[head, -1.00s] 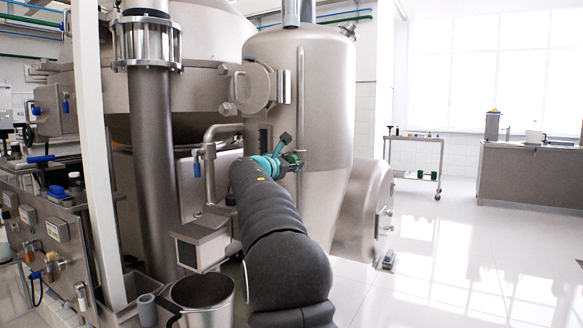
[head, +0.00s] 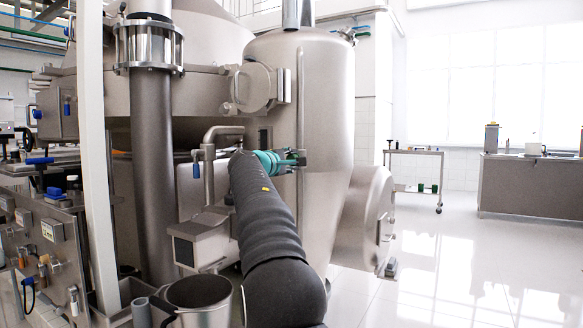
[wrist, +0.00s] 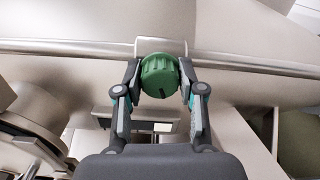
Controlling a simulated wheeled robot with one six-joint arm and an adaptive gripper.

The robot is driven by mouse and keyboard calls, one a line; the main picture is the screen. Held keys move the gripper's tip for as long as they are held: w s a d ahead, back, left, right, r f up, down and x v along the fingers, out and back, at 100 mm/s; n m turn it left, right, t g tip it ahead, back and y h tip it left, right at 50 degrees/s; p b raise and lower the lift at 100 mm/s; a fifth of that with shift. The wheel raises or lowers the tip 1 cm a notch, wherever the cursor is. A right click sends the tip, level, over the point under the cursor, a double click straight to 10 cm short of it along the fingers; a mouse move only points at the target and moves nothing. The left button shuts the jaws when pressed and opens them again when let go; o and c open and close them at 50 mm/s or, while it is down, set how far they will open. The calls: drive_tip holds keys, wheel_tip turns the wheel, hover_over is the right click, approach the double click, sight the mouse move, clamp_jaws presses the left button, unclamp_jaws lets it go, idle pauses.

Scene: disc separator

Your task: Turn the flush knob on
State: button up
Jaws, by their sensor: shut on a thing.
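A round, ribbed green knob (wrist: 159,75) sits on a steel bracket on the vessel wall in the wrist view, with a dark notch at its lower edge. I take it for the flush knob; no label on it is readable. My gripper (wrist: 158,82) is shut on the knob, one finger against each side. In the head view my gripper (head: 298,159) is at the front of the tall steel vessel (head: 325,110). The knob is hard to make out there between the fingers.
A vertical pipe (head: 152,150) and a white post (head: 95,150) stand to the left. A control panel (head: 45,235) is at far left. The floor (head: 450,260) at right is clear.

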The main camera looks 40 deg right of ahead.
drive_tip(key=shift+m+b, duration=0.75)
drive_tip(key=shift+m, duration=1.05)
drive_tip(key=o, duration=1.1)
drive_tip(key=shift+o, duration=0.2)
drive_tip(key=v, duration=1.2)
drive_tip(key=shift+s+f, duration=0.1)
